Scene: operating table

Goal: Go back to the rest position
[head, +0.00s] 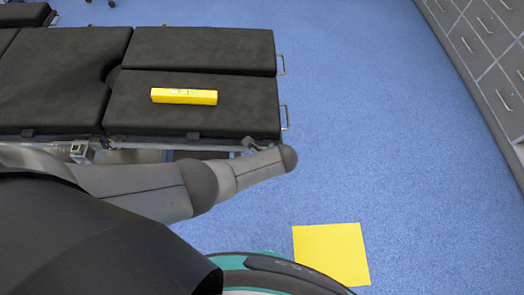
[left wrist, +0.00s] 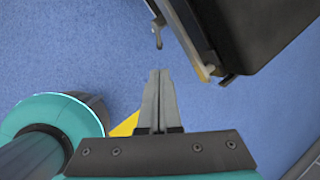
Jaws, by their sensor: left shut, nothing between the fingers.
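My left gripper (left wrist: 158,72) shows in the left wrist view with its two grey fingers together and nothing between them. It is above the blue floor, beside the dark edge of the operating table (left wrist: 255,35). In the head view my left arm reaches in from the left along the table's near side, but its gripper cannot be made out there. The operating table (head: 195,50) has black padded sections. My right gripper is in neither view.
A yellow box (head: 184,96) lies on the table's near right pad. A yellow square (head: 332,253) lies on the floor, partly hidden behind my gripper in the wrist view. Metal rail handles (head: 285,118) stick out at the table's right end. Grey drawers (head: 480,60) stand at right; floor between is clear.

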